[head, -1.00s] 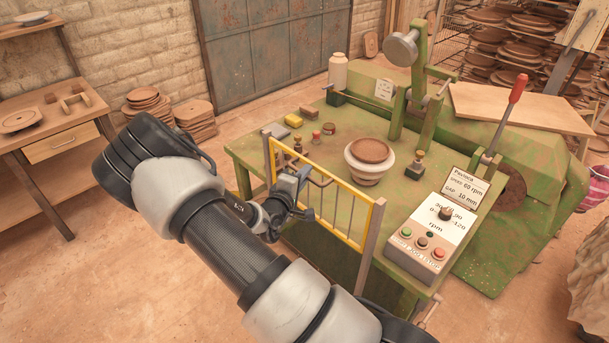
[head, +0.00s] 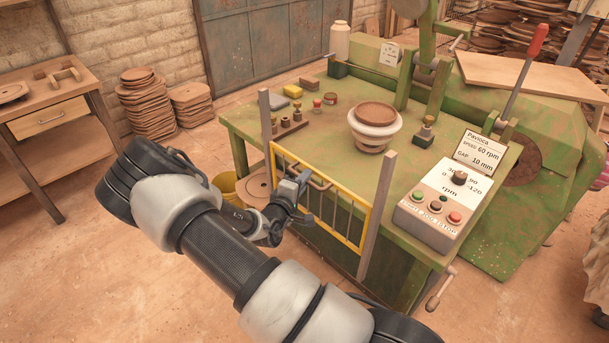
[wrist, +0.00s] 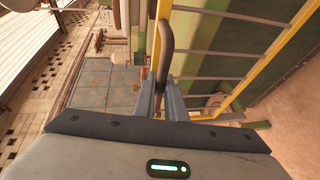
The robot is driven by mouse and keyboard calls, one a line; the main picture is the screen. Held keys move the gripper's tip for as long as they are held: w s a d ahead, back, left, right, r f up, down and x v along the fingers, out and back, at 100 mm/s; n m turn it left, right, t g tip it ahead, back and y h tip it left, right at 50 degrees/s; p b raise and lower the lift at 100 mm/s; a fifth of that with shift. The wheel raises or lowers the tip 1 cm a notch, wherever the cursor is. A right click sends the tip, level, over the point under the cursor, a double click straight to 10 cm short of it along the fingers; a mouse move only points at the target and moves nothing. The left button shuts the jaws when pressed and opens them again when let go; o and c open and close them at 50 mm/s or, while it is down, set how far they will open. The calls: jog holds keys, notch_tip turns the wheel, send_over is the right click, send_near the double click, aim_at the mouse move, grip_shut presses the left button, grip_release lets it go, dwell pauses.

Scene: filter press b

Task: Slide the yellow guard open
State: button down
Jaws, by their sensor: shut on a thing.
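The yellow guard (head: 345,190) is a barred frame at the near side of the green machine table (head: 240,125). It sits between two grey posts, the left post (head: 266,115) and the right post (head: 378,210), whose tops stand well above its top bar. My gripper (head: 301,187) is at the guard's upper left part. In the wrist view my gripper (wrist: 161,92) is shut on the dark bar handle (wrist: 166,50), with the yellow frame (wrist: 285,45) beside it. My arm hides part of the guard's lower left in the head view.
A bowl-like mould (head: 374,128) stands on the table behind the guard. A control box (head: 441,215) and a red-handled lever (head: 525,70) are to the right. A yellow bucket (head: 226,184) is on the floor behind my arm. Open floor lies at the left.

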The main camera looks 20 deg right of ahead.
notch_tip(320, 180, down, 6)
jog(key=b, duration=0.3)
jog(key=shift+f, duration=0.15)
jog(key=shift+s, duration=0.1)
jog(key=c, duration=1.8)
grip_release()
jog(key=shift+a, duration=0.1)
jog(key=v, duration=0.8)
jog(key=p+v, duration=0.1)
jog(key=v, duration=0.8)
jog(key=shift+s+r, duration=0.1)
jog(key=shift+r, duration=0.15)
